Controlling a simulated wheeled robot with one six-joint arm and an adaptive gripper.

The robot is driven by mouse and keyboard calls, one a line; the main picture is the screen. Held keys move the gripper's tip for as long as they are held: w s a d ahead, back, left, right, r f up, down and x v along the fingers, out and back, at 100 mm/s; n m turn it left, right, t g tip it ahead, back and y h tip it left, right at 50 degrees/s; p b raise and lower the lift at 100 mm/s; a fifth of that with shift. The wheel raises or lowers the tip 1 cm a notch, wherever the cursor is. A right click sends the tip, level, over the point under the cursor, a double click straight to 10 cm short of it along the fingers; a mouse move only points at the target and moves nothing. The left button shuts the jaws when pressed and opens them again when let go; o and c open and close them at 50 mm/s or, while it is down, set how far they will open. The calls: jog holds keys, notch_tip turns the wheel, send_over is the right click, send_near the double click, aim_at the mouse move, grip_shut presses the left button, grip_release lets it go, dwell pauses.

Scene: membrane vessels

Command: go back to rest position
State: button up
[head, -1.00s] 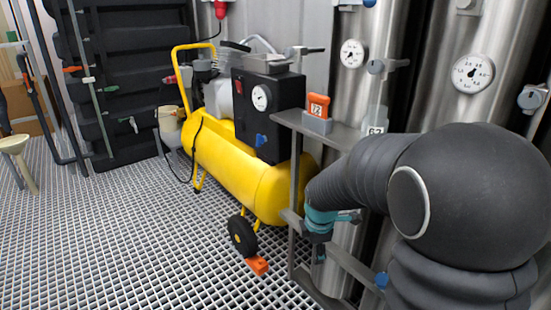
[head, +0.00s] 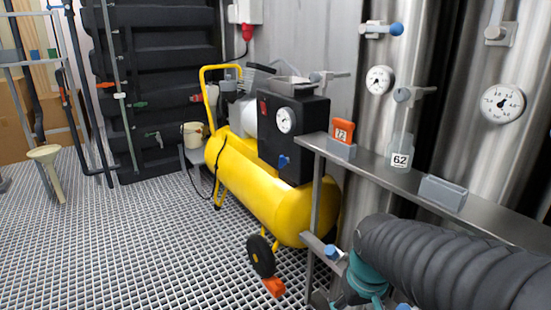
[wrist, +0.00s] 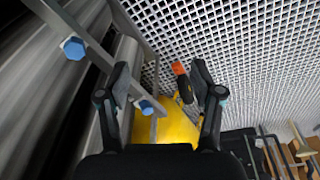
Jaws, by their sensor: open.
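My gripper (wrist: 161,76) is open in the wrist view, with its two black fingers apart and nothing between them. Beyond the fingers are the grid floor and the yellow compressor tank. In the head view my dark ribbed arm comes in from the lower right, in front of the metal frame. Its teal joint (head: 366,277) is low beside the frame, and the gripper end is mostly cut off by the bottom edge. The small orange device marked 72 (head: 343,131) stands in a grey holder on the shelf. A bottle labelled 62 (head: 402,152) stands farther right on it.
The metal shelf (head: 480,215) and its frame run close beside my arm, before steel vessels with gauges (head: 503,103). The yellow compressor (head: 250,180) stands left of the frame. An empty grey holder (head: 443,193) sits on the shelf.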

jog(key=s+r+m+t+p, duration=0.1)
jog(key=s+r+t, duration=0.2)
jog(key=s+r, duration=0.4)
jog(key=shift+s+r+m, duration=0.3)
jog(key=shift+s+r, duration=0.05)
jog(key=shift+r, duration=0.3)
